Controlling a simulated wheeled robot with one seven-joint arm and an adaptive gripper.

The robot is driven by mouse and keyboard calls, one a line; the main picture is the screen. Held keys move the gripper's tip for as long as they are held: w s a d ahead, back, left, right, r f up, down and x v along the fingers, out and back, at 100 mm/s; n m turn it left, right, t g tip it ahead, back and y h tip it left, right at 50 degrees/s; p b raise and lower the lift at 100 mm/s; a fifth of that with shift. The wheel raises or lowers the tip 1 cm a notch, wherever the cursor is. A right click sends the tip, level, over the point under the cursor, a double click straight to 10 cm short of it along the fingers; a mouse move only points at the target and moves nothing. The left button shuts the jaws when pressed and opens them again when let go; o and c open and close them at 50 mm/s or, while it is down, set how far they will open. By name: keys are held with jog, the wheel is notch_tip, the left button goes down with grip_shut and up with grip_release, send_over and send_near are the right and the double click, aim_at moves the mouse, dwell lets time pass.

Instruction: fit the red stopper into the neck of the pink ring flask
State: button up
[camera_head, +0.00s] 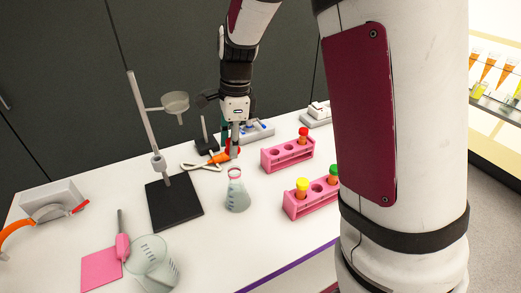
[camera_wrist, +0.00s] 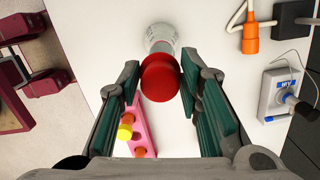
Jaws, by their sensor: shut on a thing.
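My gripper (camera_wrist: 160,80) is shut on the red stopper (camera_wrist: 160,68), whose round top shows between the two fingers in the wrist view. In the head view my gripper (camera_head: 234,150) is above the bench, over and slightly behind the pink ring flask (camera_head: 238,198). The flask is a clear conical flask standing upright with a pink-red ring at its neck. It also shows in the wrist view as a pale shape (camera_wrist: 160,38) beyond the stopper, which partly covers it. The stopper looks apart from the neck in the head view.
Pink racks (camera_head: 272,162) with coloured-capped tubes stand to the right. A retort stand on a black base (camera_head: 182,211), a pink mat (camera_head: 100,270) and larger glassware (camera_head: 150,255) are to the left. An orange plug (camera_head: 215,158) lies behind the flask.

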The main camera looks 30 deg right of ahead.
aim_at(236, 187)
jog(key=shift+w, duration=0.15)
jog(key=shift+f+b, duration=0.5)
jog(key=shift+f, duration=0.3)
jog(key=shift+f+b, duration=0.95)
jog(key=shift+f, duration=0.6)
jog(key=shift+r, duration=0.15)
jog(key=shift+p, duration=0.55)
jog(key=shift+f, duration=1.3)
jog(key=o, duration=1.1)
